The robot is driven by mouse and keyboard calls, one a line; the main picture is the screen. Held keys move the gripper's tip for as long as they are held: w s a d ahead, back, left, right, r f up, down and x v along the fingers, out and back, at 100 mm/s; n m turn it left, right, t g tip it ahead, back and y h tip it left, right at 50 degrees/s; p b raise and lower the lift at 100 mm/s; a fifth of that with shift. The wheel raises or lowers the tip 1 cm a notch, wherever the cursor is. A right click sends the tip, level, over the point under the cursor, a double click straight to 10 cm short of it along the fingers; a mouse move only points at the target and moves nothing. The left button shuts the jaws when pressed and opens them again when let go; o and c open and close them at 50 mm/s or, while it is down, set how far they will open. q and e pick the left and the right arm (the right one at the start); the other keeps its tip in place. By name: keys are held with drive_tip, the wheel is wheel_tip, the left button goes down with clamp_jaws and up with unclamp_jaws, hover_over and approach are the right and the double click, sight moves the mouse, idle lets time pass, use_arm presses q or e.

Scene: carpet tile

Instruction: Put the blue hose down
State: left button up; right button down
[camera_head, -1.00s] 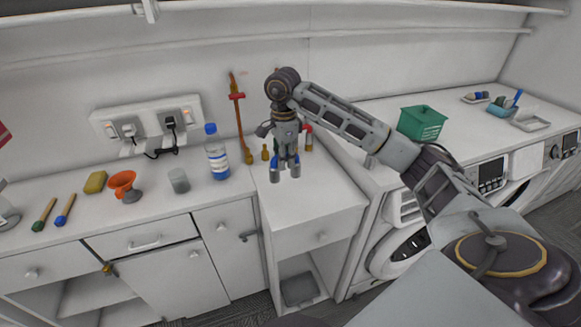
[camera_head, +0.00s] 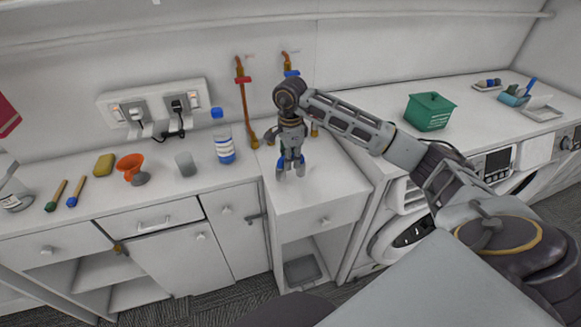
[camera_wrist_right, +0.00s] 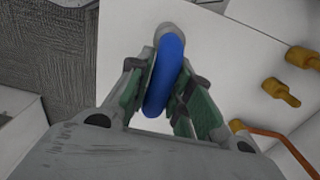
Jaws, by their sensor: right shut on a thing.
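The blue hose (camera_wrist_right: 166,72) is between the fingers of my right gripper (camera_wrist_right: 160,88) in the right wrist view, with a grey end showing beyond the fingertips. In the head view my right gripper (camera_head: 291,168) points down over the white cabinet top below the pipes. Only a bit of blue shows at its fingers there, so most of the hose is hidden. I cannot tell whether the hose touches the surface. My left gripper is not in view.
Pipes with a red valve (camera_head: 242,80) and a blue valve (camera_head: 291,73) stand behind the gripper. A bottle (camera_head: 224,145), a grey cup (camera_head: 185,164) and an orange funnel (camera_head: 129,165) stand left. A green basket (camera_head: 429,113) stands right. The front of the cabinet top (camera_head: 315,195) is clear.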

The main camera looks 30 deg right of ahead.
drive_tip(key=shift+f, duration=0.2)
drive_tip(key=shift+f+p, duration=0.3)
drive_tip(key=shift+f, duration=1.45)
drive_tip(key=shift+f, duration=0.1)
drive_tip(key=c, duration=1.3)
unclamp_jaws()
drive_tip(key=shift+r+b, duration=1.05)
drive_tip(key=shift+r, duration=5.05)
